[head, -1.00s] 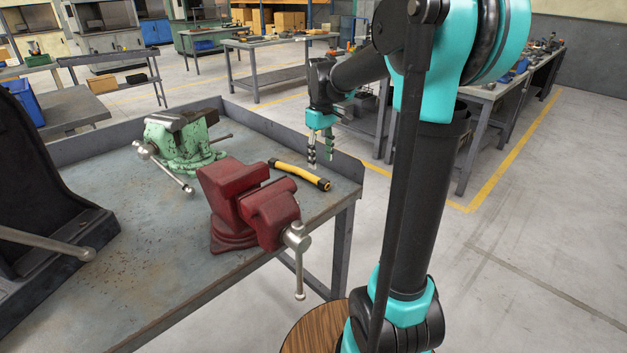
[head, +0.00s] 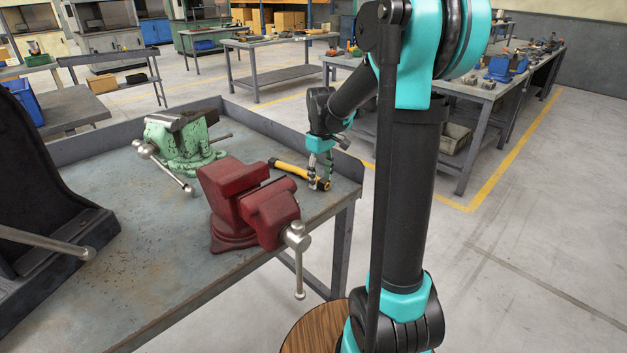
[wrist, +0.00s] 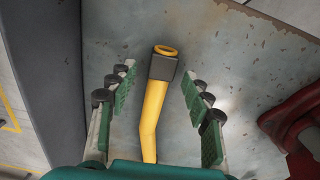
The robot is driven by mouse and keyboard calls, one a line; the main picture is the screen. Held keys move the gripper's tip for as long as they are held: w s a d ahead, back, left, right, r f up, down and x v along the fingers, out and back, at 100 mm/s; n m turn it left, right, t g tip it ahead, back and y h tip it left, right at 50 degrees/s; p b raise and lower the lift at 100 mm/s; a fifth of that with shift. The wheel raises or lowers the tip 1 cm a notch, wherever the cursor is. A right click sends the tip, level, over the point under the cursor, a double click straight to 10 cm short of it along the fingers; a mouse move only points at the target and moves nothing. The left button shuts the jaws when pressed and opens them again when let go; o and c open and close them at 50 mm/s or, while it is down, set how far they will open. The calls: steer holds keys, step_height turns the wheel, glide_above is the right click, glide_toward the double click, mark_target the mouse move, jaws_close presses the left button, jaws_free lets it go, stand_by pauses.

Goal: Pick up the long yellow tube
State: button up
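The long yellow tube (head: 289,168) lies on the bench top near its back right corner, with a dark band near one end. In the wrist view the tube (wrist: 154,110) runs lengthwise between the two fingers, its hollow yellow end and dark band pointing away from me. My gripper (head: 321,181) is low over the right end of the tube. In the wrist view my gripper (wrist: 158,100) is open, with a gap on both sides of the tube. The fingers hide part of the tube's right end in the head view.
A red vise (head: 247,207) stands close in front of the tube, and its edge shows at the right of the wrist view (wrist: 296,118). A green vise (head: 182,145) is farther left. The bench (head: 140,240) has a raised back rim. Its middle is bare.

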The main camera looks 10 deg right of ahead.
jaws_close()
steer(key=shift+r, duration=0.1)
